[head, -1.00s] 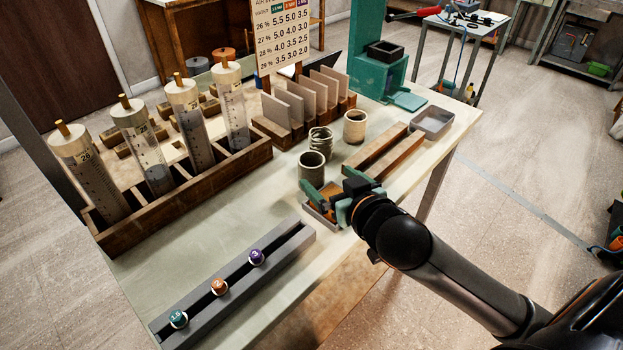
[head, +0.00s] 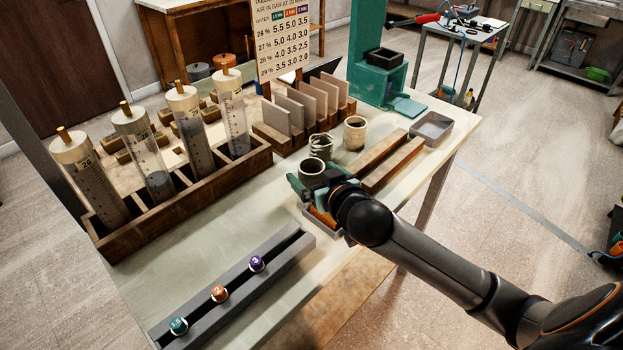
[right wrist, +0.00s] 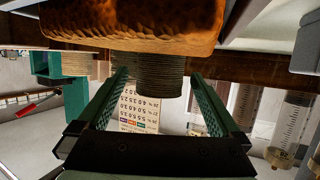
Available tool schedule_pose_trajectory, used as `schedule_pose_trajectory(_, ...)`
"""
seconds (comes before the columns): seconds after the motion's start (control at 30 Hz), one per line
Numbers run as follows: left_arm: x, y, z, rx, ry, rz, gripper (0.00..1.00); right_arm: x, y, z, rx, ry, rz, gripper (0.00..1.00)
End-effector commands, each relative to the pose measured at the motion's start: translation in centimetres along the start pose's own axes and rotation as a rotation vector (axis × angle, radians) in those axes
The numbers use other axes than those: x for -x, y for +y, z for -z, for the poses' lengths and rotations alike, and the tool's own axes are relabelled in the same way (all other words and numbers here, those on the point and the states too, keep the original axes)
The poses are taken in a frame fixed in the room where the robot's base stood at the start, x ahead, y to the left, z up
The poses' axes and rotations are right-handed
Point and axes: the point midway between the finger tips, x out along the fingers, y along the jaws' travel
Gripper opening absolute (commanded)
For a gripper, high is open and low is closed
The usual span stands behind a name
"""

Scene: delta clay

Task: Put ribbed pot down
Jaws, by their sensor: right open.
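The ribbed pot (head: 312,165), a grey-olive cylinder with fine horizontal rings, stands upright on the table. It also shows in the right wrist view (right wrist: 160,75). My right gripper (head: 315,179) is open at the pot's near side, with its green-padded fingers to either side of it. In the right wrist view the gripper (right wrist: 160,80) has visible gaps beside the pot, so it does not grip it. The pot's lower near side is hidden by the gripper in the head view. My left gripper is not in view.
A coiled pale pot (head: 320,146) and a beige pot (head: 355,133) stand just behind. An orange-brown block (head: 322,217) lies in a small tray below my wrist. Wooden rails (head: 392,163) lie to the right. A grey rack (head: 235,285) holds numbered balls.

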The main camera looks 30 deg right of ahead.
Motion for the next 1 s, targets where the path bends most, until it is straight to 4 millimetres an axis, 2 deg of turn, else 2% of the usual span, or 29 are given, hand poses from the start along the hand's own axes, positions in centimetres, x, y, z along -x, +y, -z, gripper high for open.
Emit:
schedule_pose_trajectory(0.07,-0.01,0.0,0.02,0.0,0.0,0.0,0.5,0.02,-0.01,-0.02,0.0,0.0,0.0,0.93)
schedule_pose_trajectory(0.9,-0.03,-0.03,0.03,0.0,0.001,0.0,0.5,0.04,0.0,0.0,0.0,0.0,0.0,0.0)
schedule_pose_trajectory(1.0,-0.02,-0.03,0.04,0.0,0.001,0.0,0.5,0.04,0.0,0.01,0.0,0.0,0.0,0.0)
